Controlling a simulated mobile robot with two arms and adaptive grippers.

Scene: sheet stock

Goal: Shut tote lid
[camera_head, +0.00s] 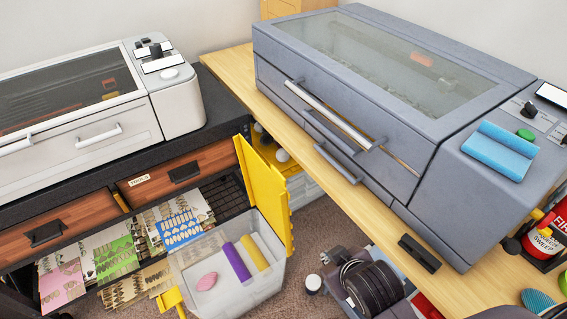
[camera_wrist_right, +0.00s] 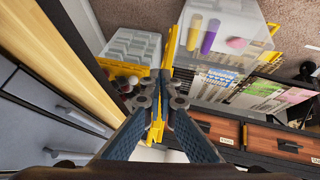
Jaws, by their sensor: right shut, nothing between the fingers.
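The clear tote (camera_head: 222,296) stands low in front of the drawers. Its yellow lid flap (camera_head: 268,190) is swung up and open on the right side. Another yellow flap (camera_head: 172,302) hangs open on the left. Inside lie a purple roll (camera_head: 236,262), a yellow roll (camera_head: 255,253) and a pink piece (camera_head: 206,281). My right gripper (camera_head: 330,257) is shut and empty, to the right of the tote. In the right wrist view its fingertips (camera_wrist_right: 163,86) line up in front of the raised flap (camera_wrist_right: 157,118); contact cannot be told. My left gripper is not in view.
A grey machine (camera_head: 440,195) with bar handles stands on the wooden table (camera_head: 230,70) at right. A white machine (camera_head: 180,95) sits above brown drawers (camera_head: 165,179) at left. Printed sheets (camera_head: 110,258) lie beside the tote. A clear organizer (camera_wrist_right: 132,45) stands near the flap.

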